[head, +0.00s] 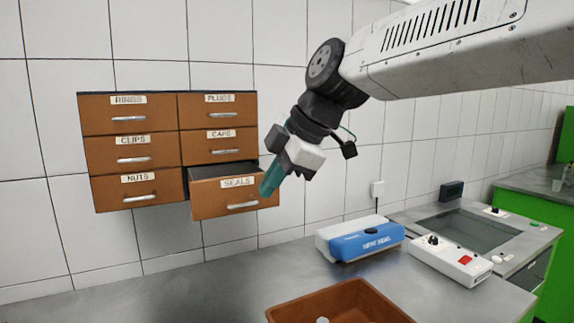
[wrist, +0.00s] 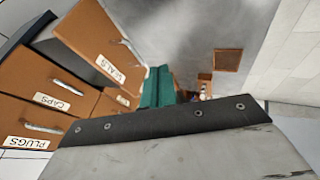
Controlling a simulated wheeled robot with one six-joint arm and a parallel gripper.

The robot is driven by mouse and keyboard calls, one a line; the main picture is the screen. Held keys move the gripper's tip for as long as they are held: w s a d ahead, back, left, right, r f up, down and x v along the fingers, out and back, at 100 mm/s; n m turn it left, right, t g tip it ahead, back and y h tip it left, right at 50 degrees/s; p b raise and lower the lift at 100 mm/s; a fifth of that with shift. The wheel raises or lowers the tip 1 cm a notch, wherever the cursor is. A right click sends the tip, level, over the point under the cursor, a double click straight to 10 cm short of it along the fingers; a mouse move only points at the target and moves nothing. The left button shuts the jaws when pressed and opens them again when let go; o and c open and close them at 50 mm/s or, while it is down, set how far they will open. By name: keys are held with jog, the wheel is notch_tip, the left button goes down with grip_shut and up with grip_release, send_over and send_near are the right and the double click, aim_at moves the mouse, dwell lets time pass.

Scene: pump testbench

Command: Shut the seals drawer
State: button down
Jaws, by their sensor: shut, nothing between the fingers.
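The seals drawer (head: 215,200) is the bottom right drawer of a brown wall cabinet (head: 178,92). It stands partly pulled out, with its label and metal handle facing out and its dark inside showing at the top. In the wrist view the seals drawer (wrist: 88,42) sticks out at the upper left. My gripper (head: 267,190), with green fingers, is shut and empty. In the head view its fingertips overlap the drawer front's right end; I cannot tell whether they touch it. In the wrist view the green fingers (wrist: 157,90) are together, to the right of the drawer.
The other drawers, such as caps (head: 220,142) and nuts (head: 138,190), are closed. Below are a steel counter (head: 200,285), a brown bin (head: 340,300), a blue and white box (head: 360,240) and a white device with a red switch (head: 450,262).

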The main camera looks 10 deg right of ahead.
aim_at(253, 196)
jog(key=w+a+f, duration=0.2)
jog(key=w, duration=0.1)
jog(key=w+a+f, duration=0.1)
jog(key=w+f, duration=0.1)
jog(key=shift+f, duration=0.1)
dwell(0.3)
